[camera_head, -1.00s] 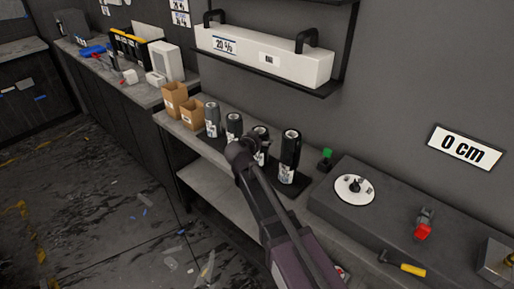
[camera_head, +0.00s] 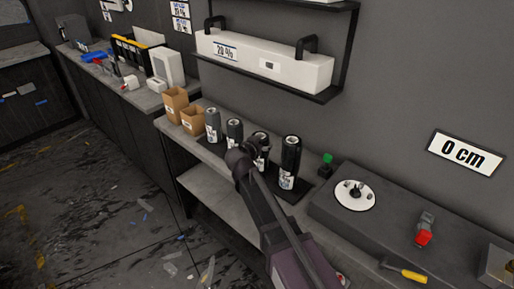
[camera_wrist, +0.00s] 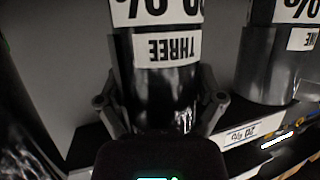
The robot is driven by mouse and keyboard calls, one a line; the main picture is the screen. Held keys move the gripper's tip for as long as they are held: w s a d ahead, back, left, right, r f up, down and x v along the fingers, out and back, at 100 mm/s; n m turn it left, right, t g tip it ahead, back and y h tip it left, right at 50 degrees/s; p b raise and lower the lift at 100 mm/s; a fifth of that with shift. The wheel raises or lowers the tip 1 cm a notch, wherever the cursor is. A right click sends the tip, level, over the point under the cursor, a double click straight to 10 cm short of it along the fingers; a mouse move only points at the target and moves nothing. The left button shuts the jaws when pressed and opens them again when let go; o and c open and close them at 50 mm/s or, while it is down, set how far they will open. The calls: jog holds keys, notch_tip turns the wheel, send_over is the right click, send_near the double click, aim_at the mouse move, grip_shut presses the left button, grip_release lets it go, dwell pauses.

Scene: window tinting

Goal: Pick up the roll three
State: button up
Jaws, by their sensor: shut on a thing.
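Roll three is a black roll (camera_wrist: 160,85) with a white label that reads THREE upside down in the wrist view. My gripper (camera_wrist: 161,100) has one finger on each side of it and is shut on its dark body. The roll looks upright. In the head view a row of dark rolls with white labels stands on the workbench, and my arm reaches to the third from the left (camera_head: 262,140), partly covering it. My fingers are hidden there. Whether the roll's base is off its stand cannot be told.
A neighbouring roll (camera_wrist: 270,65) stands close on the right in the wrist view; another dark roll (camera_head: 290,160) is right of my arm in the head view. Cardboard boxes (camera_head: 193,121) stand left of the row. A shelf holds a long white box (camera_head: 262,65) above.

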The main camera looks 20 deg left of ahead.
jog(key=shift+r, duration=0.15)
notch_tip(320, 180, up, 10)
jog(key=p, duration=1)
dwell(0.5)
notch_tip(320, 180, up, 13)
jog(key=p, duration=1.3)
jog(key=shift+s+r+p, duration=0.15)
jog(key=shift+p, duration=0.15)
